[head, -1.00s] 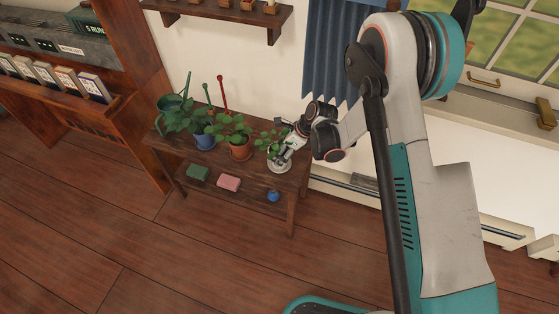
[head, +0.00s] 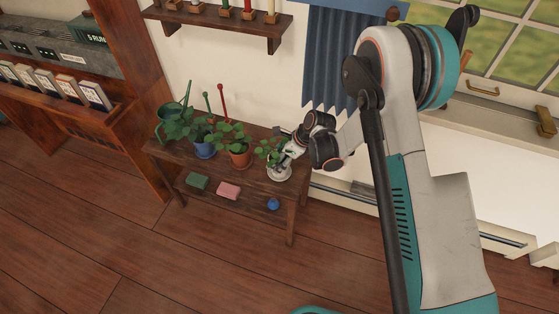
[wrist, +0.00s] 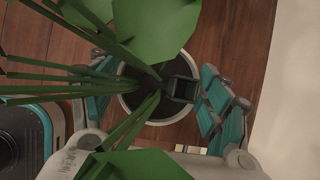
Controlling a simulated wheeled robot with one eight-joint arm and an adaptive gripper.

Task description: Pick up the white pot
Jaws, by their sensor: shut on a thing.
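The white pot (head: 279,174) holds a leafy green plant and stands upright at the right end of a dark wooden table (head: 262,184). I cannot tell whether it touches the tabletop. My gripper (head: 286,157) reaches in from the right and is shut on the pot. In the wrist view, the teal fingers of my gripper (wrist: 155,98) lie on both sides of the pot's round pale rim (wrist: 172,120). Dark soil shows inside, and leaves and stems hide much of the left and middle.
A terracotta pot (head: 240,159) and a blue pot (head: 204,150), both planted, stand to the left, with a green watering can (head: 168,128) beyond. The lower shelf holds a green box (head: 197,181), a pink box (head: 228,191) and a blue item (head: 273,204). A wall shelf (head: 225,32) hangs above.

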